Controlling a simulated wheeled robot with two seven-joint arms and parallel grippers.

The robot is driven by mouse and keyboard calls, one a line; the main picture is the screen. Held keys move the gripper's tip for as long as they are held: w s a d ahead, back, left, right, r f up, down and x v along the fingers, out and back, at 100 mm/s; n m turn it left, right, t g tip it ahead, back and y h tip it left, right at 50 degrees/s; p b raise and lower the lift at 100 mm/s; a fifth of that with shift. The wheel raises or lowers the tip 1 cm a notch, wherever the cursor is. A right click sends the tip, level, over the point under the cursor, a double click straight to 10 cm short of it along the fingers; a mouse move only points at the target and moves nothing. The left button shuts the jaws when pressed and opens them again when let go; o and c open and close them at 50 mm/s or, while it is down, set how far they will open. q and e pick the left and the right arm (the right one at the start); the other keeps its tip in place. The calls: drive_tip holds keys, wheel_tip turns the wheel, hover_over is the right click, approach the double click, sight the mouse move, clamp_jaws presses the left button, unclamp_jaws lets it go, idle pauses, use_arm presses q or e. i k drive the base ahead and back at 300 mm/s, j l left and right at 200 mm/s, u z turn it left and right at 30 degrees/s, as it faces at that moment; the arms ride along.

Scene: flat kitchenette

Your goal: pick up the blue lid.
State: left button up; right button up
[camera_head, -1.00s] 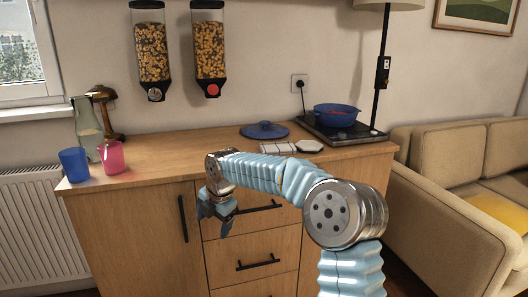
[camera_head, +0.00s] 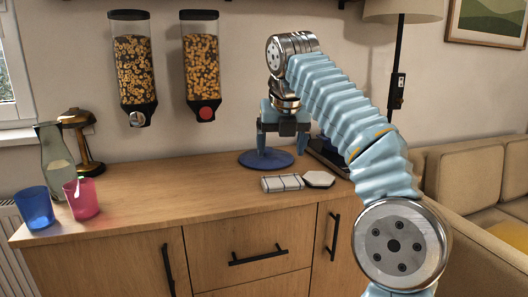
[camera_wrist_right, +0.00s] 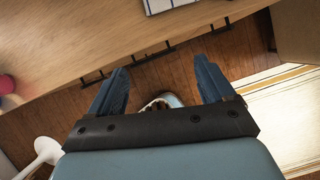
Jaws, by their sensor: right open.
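The blue lid (camera_head: 250,160) lies flat on the wooden counter, near the back, left of the dark cooktop. My right gripper (camera_head: 283,150) is open and points down at the lid's right part in the head view. Its left finger overlaps the lid and its right finger shows just past the lid's right edge. I cannot tell the height left between them. In the wrist view the open fingers (camera_wrist_right: 160,68) have nothing between them, and the lid does not show. My left gripper is not in view.
A striped cloth (camera_head: 282,183) and a white hexagonal piece (camera_head: 318,179) lie in front of the lid. The cooktop (camera_head: 330,158) is mostly behind my arm. A blue cup (camera_head: 35,208), pink cup (camera_head: 82,199) and glass carafe (camera_head: 54,165) stand left. The counter's middle is clear.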

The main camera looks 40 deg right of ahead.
sight(273, 158)
drive_tip(key=i+l, duration=0.7)
drive_tip(key=i, duration=0.15)
